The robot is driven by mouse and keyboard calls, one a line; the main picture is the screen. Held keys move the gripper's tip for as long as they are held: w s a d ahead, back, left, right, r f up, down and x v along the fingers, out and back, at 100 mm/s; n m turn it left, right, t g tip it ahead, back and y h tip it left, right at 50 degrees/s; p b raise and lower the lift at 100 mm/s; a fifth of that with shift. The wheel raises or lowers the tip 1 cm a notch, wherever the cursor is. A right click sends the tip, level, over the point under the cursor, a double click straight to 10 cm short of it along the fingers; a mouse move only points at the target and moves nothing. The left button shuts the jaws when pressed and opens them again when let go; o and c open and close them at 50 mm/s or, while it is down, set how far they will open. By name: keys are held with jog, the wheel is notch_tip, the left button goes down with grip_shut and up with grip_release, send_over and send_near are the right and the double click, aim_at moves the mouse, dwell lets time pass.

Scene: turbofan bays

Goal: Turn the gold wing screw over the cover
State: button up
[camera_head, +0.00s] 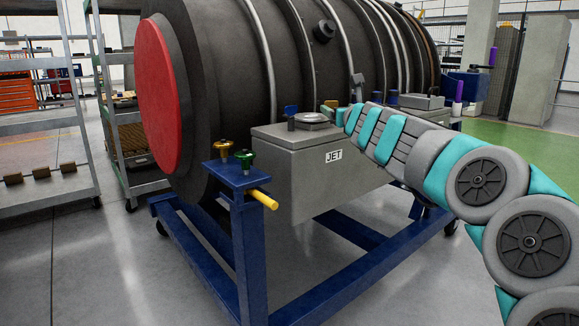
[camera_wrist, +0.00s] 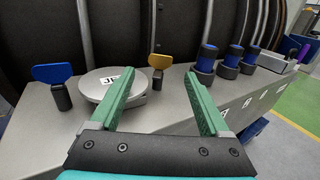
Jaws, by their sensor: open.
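The gold wing screw (camera_wrist: 160,62) stands upright with its wing on a dark stem, behind and right of the round grey cover (camera_wrist: 88,84) in the wrist view. The cover carries a partly hidden "JE" label and lies on the grey box top. A blue wing screw (camera_wrist: 53,73) stands left of the cover. My gripper (camera_wrist: 159,76) is open and empty. The gold screw appears between its green fingertips, and I see no contact.
The grey box (camera_head: 300,170), labelled JET, sits beside the dark engine cylinder (camera_head: 225,60) on a blue stand (camera_head: 250,260). Several blue-and-black knobs (camera_wrist: 206,58) line the box tops to the right. Gold and green knobs (camera_head: 223,147) stand on the stand's post.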

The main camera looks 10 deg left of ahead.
aim_at(333, 105)
jog(key=p+x, duration=0.5)
jog(key=x, duration=0.2)
jog(key=shift+w+r, duration=0.15)
jog(key=shift+w, duration=0.2)
jog(key=shift+w+y+p, duration=0.15)
jog(key=shift+y+p, duration=0.15)
jog(key=shift+p, duration=0.1)
jog(key=shift+d+n+g+y+p, duration=0.15)
jog(key=shift+n+g+y+p, duration=0.15)
jog(key=shift+n+y+p, duration=0.1)
jog(key=n+g+y+p, duration=0.1)
jog(key=n+y+p, duration=0.1)
jog(key=shift+g+y+p, duration=0.4)
jog(key=shift+n+g+y+p, duration=1)
jog(key=shift+n+g+y, duration=0.4)
jog(key=shift+y, duration=0.1)
